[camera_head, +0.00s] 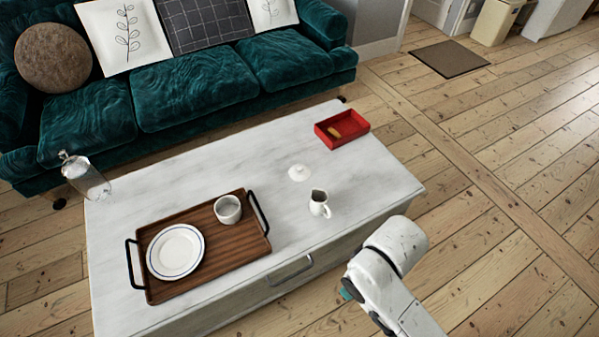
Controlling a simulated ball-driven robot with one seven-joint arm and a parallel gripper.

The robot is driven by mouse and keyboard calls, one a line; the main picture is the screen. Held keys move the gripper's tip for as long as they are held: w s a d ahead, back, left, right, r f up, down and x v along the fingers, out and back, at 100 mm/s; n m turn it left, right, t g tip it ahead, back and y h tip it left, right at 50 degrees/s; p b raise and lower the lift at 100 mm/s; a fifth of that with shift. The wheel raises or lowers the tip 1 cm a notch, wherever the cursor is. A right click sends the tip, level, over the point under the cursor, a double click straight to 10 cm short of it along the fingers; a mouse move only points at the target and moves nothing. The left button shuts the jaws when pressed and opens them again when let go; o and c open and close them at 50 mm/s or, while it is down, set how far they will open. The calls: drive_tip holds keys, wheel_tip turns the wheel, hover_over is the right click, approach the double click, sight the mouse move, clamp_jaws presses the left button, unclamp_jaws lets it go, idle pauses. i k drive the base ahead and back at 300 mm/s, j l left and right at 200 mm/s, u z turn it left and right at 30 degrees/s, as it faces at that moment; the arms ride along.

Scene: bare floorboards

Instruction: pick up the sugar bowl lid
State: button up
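The sugar bowl lid appears to be the small white round piece with a knob (299,173), lying flat on the pale coffee table (240,165), right of its middle. A small white jug (319,204) stands close to it, nearer to me and slightly right. An open white vessel (228,210) stands on the wooden tray to the left; I cannot tell whether it is the sugar bowl. White links of my arm show at the lower right, beyond the table's near edge. My gripper itself is not visible.
The dark wooden tray (215,253) with black handles also holds a white plate (175,252). A red box (342,129) with a small yellowish item stands at the far right corner. A glass jar (85,177) is at the left edge. A green sofa (190,85) stands behind.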

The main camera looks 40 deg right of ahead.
sight(300, 172)
drive_tip(key=i+l, duration=0.2)
drive_tip(key=l, duration=0.15)
drive_tip(key=i+l, duration=0.15)
drive_tip(key=l, duration=0.2)
drive_tip(key=i+l, duration=0.2)
drive_tip(key=l, duration=0.15)
drive_tip(key=i+l+u, duration=0.1)
drive_tip(key=i+l, duration=0.25)
drive_tip(key=l, duration=0.35)
